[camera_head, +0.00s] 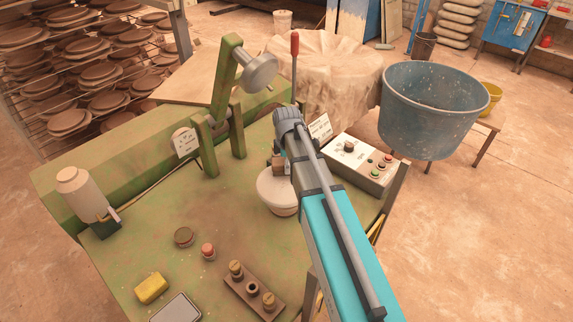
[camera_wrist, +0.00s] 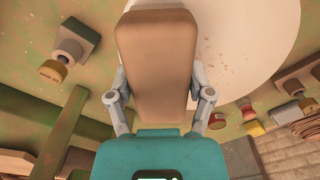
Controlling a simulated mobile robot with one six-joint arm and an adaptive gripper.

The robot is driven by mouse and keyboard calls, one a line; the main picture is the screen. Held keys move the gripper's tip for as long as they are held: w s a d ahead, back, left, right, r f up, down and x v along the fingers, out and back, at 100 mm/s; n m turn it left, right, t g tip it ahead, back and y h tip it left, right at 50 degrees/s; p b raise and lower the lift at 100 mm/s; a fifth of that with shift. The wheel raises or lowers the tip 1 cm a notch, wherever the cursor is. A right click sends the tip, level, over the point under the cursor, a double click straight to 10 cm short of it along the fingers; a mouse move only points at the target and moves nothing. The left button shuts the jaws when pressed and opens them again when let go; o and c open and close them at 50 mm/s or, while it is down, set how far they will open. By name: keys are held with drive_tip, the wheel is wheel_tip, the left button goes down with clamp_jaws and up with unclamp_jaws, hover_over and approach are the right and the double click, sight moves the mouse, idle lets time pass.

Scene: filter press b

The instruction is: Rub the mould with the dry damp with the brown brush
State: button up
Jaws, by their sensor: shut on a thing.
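The white round mould (camera_head: 277,194) sits on the green machine bench, partly hidden by my arm. It also shows as a large pale disc in the wrist view (camera_wrist: 238,40). My gripper (camera_wrist: 160,97) is shut on the brown brush (camera_wrist: 155,52), a tan-brown block with rounded edges between both fingers. In the head view the brush (camera_head: 279,160) shows small beside my gripper (camera_head: 285,155), above the far part of the mould. Its far end overlaps the mould in the wrist view. I cannot tell whether brush and mould touch; any bristles are hidden.
A green pivoting arm (camera_head: 227,80) with a metal head stands behind the mould. A red-tipped lever (camera_head: 295,75) and a control box (camera_head: 357,162) are at the right. A yellow sponge (camera_head: 151,287), a wooden rack (camera_head: 253,291) and a bottle (camera_head: 80,190) stand nearer the front and left.

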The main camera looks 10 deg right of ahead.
sight(284, 187)
drive_tip(key=shift+s+d, duration=0.1)
drive_tip(key=shift+s+d+f, duration=0.1)
drive_tip(key=shift+s+d, duration=0.1)
drive_tip(key=shift+d, duration=0.1)
drive_tip(key=shift+c, duration=0.5)
drive_tip(key=shift+s, duration=0.1)
drive_tip(key=shift+s+a, duration=0.4)
drive_tip(key=shift+s, duration=0.3)
drive_tip(key=shift+s+a, duration=0.35)
drive_tip(key=shift+s, duration=0.3)
drive_tip(key=shift+s+a+f, duration=0.1)
drive_tip(key=shift+s+a, duration=0.3)
drive_tip(key=shift+s, duration=0.4)
drive_tip(key=shift+s+a, duration=0.4)
drive_tip(key=shift+s, duration=0.35)
